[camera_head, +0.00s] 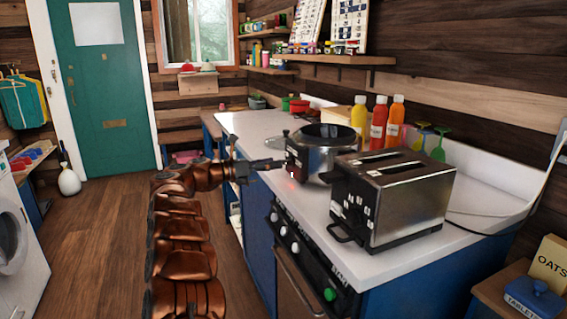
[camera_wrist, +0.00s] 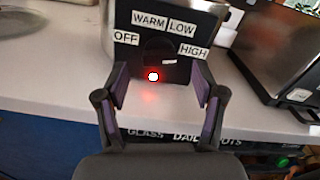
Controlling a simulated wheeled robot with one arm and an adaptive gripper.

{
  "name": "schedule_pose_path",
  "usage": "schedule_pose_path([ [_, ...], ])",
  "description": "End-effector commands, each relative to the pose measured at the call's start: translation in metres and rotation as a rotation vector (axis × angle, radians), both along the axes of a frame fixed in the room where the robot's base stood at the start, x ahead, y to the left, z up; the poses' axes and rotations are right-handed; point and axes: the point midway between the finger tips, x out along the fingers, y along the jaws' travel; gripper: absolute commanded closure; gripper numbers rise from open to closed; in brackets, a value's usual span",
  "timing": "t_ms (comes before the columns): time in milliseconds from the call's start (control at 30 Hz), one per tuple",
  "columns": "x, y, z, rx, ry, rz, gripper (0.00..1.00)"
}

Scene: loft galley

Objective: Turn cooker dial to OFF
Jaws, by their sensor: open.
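The slow cooker (camera_head: 318,158) is a silver pot with a dark top on the white counter. In the wrist view its front panel (camera_wrist: 205,20) has OFF, WARM, LOW and HIGH labels around a black dial (camera_wrist: 157,47). A red light (camera_wrist: 152,76) glows just below the dial. My gripper (camera_wrist: 159,72) is open, one finger on each side of the dial and light, with nothing held. In the head view my gripper (camera_head: 279,162) is at the cooker's front left; the dial is not clear there.
A toaster (camera_head: 392,195) stands close on the cooker's right. Sauce bottles (camera_head: 378,122) stand behind. The wooden floor (camera_head: 105,225) is open.

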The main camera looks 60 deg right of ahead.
Motion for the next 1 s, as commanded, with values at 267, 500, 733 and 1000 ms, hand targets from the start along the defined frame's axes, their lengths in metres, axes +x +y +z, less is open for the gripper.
schedule_pose_path([
  [267,-0.019,-0.029,0.000,0.001,0.002,-0.001,0.31],
  [500,-0.023,-0.036,0.000,0.000,0.002,0.003,0.31],
  [733,-0.023,-0.036,0.000,0.000,0.002,0.002,0.36],
  [1000,-0.023,-0.035,0.000,0.000,0.002,0.002,0.65],
])
